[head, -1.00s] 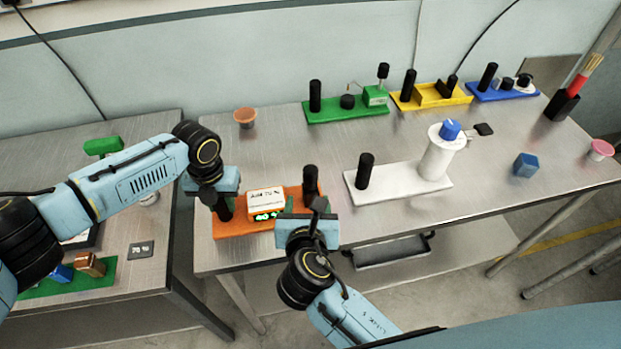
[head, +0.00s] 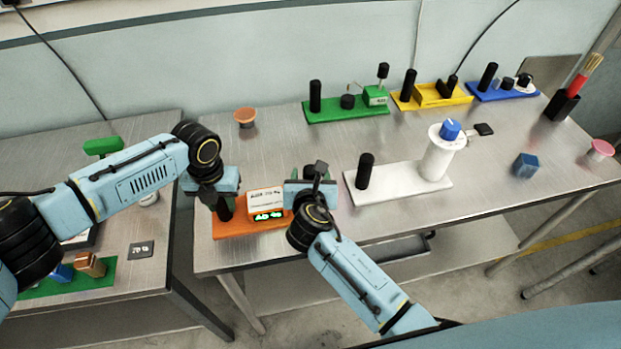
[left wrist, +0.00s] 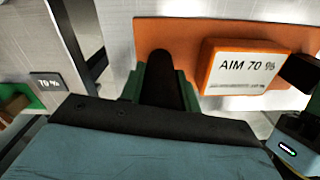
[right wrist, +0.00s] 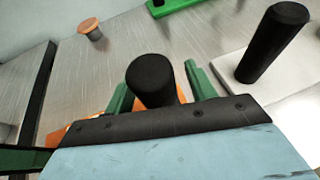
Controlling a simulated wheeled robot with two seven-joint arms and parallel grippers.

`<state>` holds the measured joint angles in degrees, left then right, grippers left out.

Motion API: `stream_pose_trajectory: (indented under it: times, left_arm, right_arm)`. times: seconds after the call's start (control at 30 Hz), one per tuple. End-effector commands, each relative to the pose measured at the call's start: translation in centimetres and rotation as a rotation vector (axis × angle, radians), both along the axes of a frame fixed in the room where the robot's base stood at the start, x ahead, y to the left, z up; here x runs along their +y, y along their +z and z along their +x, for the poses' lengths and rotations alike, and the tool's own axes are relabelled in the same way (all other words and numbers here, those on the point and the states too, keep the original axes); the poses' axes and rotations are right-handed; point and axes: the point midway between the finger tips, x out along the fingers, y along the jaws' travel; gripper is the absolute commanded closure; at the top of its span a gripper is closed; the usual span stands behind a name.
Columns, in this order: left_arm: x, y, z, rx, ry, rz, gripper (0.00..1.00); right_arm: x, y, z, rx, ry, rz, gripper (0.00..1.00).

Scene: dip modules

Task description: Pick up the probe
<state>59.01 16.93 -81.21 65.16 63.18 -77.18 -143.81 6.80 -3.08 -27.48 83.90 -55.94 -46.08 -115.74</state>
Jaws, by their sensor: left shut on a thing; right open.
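An orange module (head: 240,228) lies near the front left of the table, with a box reading "AIM 70 %" (head: 266,200) and a lit green display. My left gripper (head: 222,194) is shut on the module's left black post (left wrist: 160,72). My right gripper (head: 312,184) is open at the module's right black post (right wrist: 152,82), which stands between its green fingers in the right wrist view and is mostly hidden in the head view. I cannot tell for certain which part is the probe.
A white base (head: 400,185) with a black post and a blue-topped cylinder stands to the right. Green (head: 345,110), yellow (head: 432,98) and blue (head: 500,92) modules line the back. An orange cup (head: 245,117) stands behind the orange module.

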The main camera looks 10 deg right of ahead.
Motion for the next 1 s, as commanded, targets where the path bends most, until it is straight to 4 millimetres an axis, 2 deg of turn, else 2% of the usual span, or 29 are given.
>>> stream_pose_trajectory:
  times: [0.13,0.5,0.77,0.87,1.0]
  left_arm:
    - [0.0,-0.1,0.0,0.001,0.001,0.001,1.0]
    - [0.0,-0.1,0.0,0.001,0.0,0.001,1.0]
    - [0.0,-0.1,0.0,0.001,0.0,0.0,1.0]
    - [0.0,-0.1,0.0,0.001,0.0,0.0,1.0]
    - [0.0,-0.1,0.0,0.001,0.0,0.0,1.0]
  right_arm:
    - [0.0,0.0,0.0,0.0,0.0,0.0,0.44]
    - [0.0,0.0,0.0,0.0,0.0,0.0,0.93]
    - [0.0,0.2,0.0,-0.001,0.0,0.001,0.93]
    - [0.0,1.1,0.0,-0.003,-0.002,0.002,0.93]
    - [0.0,3.7,0.0,-0.007,-0.001,0.003,0.93]
